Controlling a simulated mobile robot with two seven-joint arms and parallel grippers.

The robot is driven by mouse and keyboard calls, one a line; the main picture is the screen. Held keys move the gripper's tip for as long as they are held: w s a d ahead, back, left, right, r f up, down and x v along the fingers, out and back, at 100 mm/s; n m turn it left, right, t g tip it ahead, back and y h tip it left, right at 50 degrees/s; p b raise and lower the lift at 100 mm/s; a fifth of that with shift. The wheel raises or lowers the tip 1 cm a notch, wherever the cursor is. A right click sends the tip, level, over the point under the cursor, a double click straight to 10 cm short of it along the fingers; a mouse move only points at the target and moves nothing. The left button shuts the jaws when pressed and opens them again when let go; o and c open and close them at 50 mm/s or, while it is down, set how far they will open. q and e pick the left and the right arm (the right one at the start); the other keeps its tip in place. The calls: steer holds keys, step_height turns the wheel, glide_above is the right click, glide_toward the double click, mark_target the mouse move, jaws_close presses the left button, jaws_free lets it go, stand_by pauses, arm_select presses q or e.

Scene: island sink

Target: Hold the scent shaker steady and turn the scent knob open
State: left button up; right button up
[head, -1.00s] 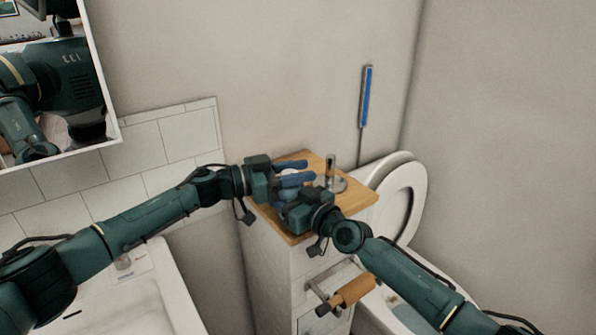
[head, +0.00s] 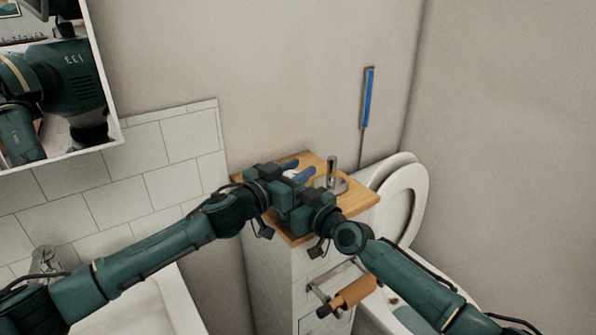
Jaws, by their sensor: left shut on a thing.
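My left gripper (head: 302,172) reaches in from the left over the wooden top of a small cabinet, its blue fingers pointing right and back. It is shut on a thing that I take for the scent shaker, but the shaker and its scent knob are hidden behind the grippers. My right gripper (head: 292,200) comes in from the lower right and sits just in front of the left one, close to it or touching. Its fingertips are mostly covered, so its opening cannot be seen.
A metal dish with an upright post (head: 332,178) stands on the wooden top (head: 352,198), right of the grippers. The wall is behind.

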arm_select(q)
steer(key=shift+n+t+y, duration=0.7)
steer(key=shift+y, duration=0.1)
steer(key=o, duration=1)
steer(key=shift+a, duration=0.1)
steer(key=v, duration=1.2)
steer(key=shift+c, duration=0.3)
